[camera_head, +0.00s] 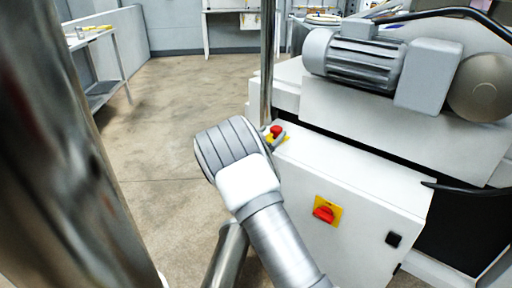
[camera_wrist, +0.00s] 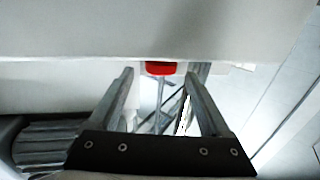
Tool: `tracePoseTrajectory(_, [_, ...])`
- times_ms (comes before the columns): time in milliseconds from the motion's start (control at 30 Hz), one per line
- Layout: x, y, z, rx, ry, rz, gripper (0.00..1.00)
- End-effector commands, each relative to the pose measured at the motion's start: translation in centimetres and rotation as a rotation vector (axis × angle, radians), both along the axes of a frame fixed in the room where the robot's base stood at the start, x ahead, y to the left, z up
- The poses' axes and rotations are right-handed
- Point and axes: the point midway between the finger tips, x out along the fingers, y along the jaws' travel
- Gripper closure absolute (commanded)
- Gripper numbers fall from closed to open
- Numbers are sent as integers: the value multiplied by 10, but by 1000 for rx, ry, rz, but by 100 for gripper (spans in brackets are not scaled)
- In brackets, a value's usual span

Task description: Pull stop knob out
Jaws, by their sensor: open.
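The red stop knob (camera_head: 277,131) sits on a yellow base at the far left corner of the white machine cabinet, just beyond my arm's end in the head view. In the wrist view, a red knob (camera_wrist: 161,67) shows at the lower edge of a pale surface, which hides its upper part. I take it to be the same knob. My gripper (camera_wrist: 159,78) is open, with one finger on each side of the knob in the picture. I cannot tell whether either finger touches it. My gripper is hidden behind my arm in the head view.
The white cabinet (camera_head: 350,190) carries a red rotary switch (camera_head: 325,213) on a yellow plate and a small black switch (camera_head: 393,239). A grey motor (camera_head: 360,58) sits above. A metal post (camera_head: 267,60) rises near the knob. Open floor (camera_head: 160,130) lies left.

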Motion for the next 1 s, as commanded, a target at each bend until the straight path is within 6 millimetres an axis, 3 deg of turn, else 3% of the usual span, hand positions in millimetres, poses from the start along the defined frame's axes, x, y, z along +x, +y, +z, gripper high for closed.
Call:
tracePoseTrajectory(300, [-66, 45, 3, 0, 1, 4, 19])
tracePoseTrajectory(500, [-95, 65, 2, -1, -1, 3, 19])
tracePoseTrajectory(700, [-108, 72, 1, 0, -2, 0, 19])
tracePoseTrajectory(1000, [-109, 73, 1, 0, -2, 0, 19])
